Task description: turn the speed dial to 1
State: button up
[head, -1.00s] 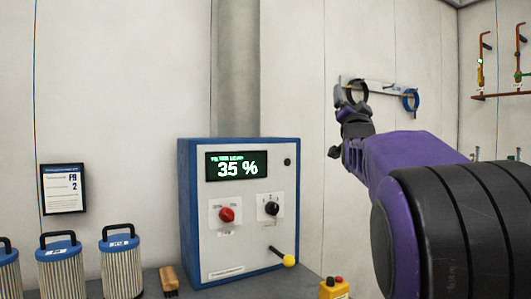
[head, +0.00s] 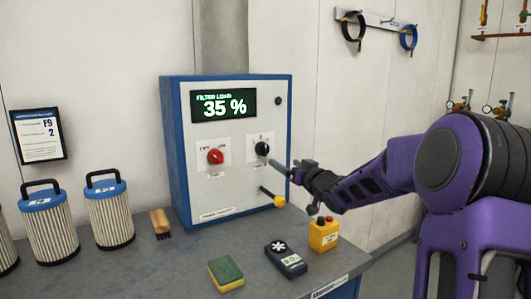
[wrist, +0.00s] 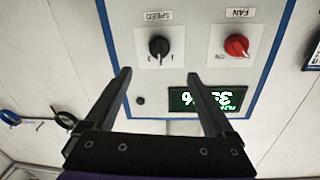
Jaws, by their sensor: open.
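The speed dial (head: 262,149) is a black knob on a white plate, on the right of the blue-edged control box (head: 170,140). In the upside-down wrist view, the dial (wrist: 158,46) sits below its SPEED label with small numbers beside it; its exact setting is too small to read surely. My gripper (wrist: 158,76) is open and empty. Its two fingers point toward the panel, with the dial beyond and between the tips, apparently not touching. In the head view, my gripper (head: 284,168) is just right of the dial.
A red fan knob (head: 215,157) is left of the dial. A yellow-tipped lever (head: 279,201) sticks out below. The display (head: 223,106) reads 35 %. A yellow button box (head: 323,235), black meter (head: 286,260), sponge (head: 226,273) and brush (head: 160,222) are on the bench.

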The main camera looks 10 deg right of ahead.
aim_at(266, 152)
jog(key=x, duration=1.4)
jog(key=shift+w+p, duration=0.3)
jog(key=shift+p, duration=0.05)
jog(key=c, duration=1.4)
jog(key=shift+f+n, duration=0.1)
jog(key=shift+n, duration=0.3)
jog(key=n+b, duration=0.2)
jog(key=n, duration=0.1)
jog(key=shift+f+n, duration=0.1)
jog(key=shift+n, duration=0.2)
jog(key=shift+n+b, duration=1)
jog(key=shift+n, duration=1.4)
